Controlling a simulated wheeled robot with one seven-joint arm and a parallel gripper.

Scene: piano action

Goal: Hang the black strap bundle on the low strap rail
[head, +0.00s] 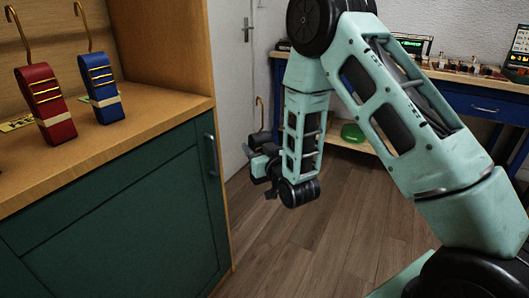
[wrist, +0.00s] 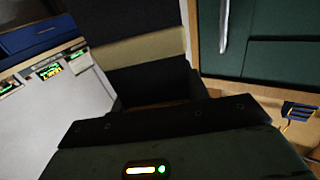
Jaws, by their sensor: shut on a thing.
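The black strap bundle (head: 262,139) hangs below a brass hook in the head view, partly hidden by my gripper and arm. In the wrist view the bundle (wrist: 152,82) is a large dark block with a beige band across it, right in front of the jaws. My gripper (head: 257,160) is shut on it, above the floor and to the right of the green cabinet. The fingertips are mostly hidden in the wrist view. I cannot make out the low strap rail in either view.
A red strap bundle (head: 46,103) and a blue one (head: 101,86) with brass hooks are on the wooden cabinet shelf at left. The green cabinet (head: 120,220) has a metal handle. A blue workbench (head: 478,103) stands at back right. Wooden floor (head: 325,245) is clear between them.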

